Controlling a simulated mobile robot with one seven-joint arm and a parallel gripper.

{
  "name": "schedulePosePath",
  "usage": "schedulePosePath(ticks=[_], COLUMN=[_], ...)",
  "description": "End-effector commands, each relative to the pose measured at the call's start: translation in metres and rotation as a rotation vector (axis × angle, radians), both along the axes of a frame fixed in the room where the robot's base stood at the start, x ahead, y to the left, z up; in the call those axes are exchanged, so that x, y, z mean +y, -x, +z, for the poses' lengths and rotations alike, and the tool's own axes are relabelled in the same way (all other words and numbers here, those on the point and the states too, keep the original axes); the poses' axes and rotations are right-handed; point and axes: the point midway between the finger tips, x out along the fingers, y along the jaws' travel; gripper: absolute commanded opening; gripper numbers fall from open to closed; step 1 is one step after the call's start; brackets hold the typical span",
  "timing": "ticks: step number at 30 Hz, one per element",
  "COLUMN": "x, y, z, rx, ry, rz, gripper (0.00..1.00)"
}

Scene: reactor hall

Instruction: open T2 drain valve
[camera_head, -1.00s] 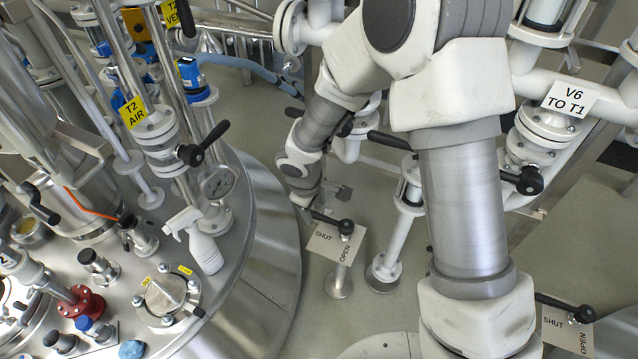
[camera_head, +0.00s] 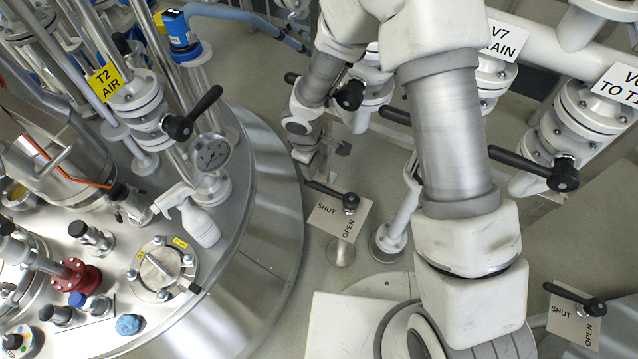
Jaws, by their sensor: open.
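A black lever handle (camera_head: 328,193) sits above a pale plate (camera_head: 325,216) marked SHUT and OPEN, on a short post beside the steel tank. No T2 drain label is readable on it. The lever points up-left from its hub, along the SHUT side. My gripper (camera_head: 318,166) hangs just above the lever's free end, small and partly hidden by my own wrist. Its jaws are open; I cannot tell whether they are around the lever or touching it.
The steel tank (camera_head: 268,215) with a T2 AIR tag (camera_head: 104,80) and a white spray bottle (camera_head: 190,215) fills the left. Another SHUT/OPEN plate (camera_head: 570,322) with a black lever is at lower right. White pipes and valves, including a V7 label (camera_head: 501,40), stand behind my arm.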

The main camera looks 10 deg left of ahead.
Motion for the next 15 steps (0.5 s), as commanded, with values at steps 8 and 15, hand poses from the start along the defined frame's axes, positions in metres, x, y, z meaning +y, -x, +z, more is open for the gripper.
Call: schedulePosePath(ticks=[8,15], x=[-0.004,-0.007], y=[-0.011,-0.02], z=[-0.067,-0.113], rx=[0.003,0.0], ry=[0.001,0.001], rz=[0.001,0.001], gripper=[0.58,0.58])
